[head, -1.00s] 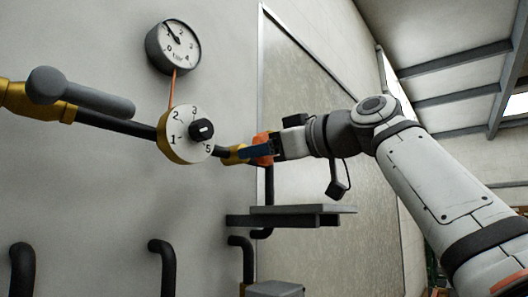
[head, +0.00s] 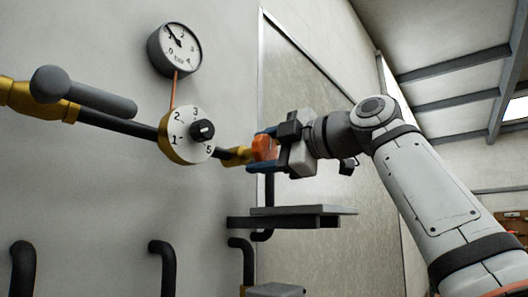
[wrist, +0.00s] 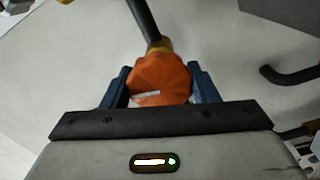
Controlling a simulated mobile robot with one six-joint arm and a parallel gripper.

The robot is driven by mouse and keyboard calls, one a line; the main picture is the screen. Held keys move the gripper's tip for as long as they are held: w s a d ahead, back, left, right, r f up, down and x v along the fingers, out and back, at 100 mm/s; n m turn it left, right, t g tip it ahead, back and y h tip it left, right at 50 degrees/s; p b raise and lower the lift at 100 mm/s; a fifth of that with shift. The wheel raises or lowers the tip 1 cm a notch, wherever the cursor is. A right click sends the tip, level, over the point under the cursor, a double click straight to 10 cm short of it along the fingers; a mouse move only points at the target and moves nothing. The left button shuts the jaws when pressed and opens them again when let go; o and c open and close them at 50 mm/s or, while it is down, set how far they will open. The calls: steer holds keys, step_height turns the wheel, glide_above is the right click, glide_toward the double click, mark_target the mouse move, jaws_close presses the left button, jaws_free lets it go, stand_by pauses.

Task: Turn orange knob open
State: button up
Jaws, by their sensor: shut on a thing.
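The orange knob (head: 265,147) sits at the right end of the black and brass pipe on the wall. My gripper (head: 265,149) is shut on it, with one blue finger above and one below in the head view. In the wrist view the orange knob (wrist: 160,78) fills the gap between the two blue fingers of my gripper (wrist: 161,86). A pale mark shows on the knob's face. Part of the knob is hidden behind the fingers in the head view.
A numbered dial (head: 186,134) and a round gauge (head: 174,49) are on the wall to the left. A grey lever handle (head: 85,91) is further left. A grey shelf (head: 290,218) juts out below my gripper. Black bent pipes (head: 162,265) line the lower wall.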

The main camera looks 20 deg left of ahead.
steer(key=shift+f+n, duration=0.1)
steer(key=shift+n, duration=0.8)
steer(key=o, duration=1)
steer(key=b+v, duration=0.2)
steer(key=v, duration=0.5)
steer(key=shift+d, duration=0.4)
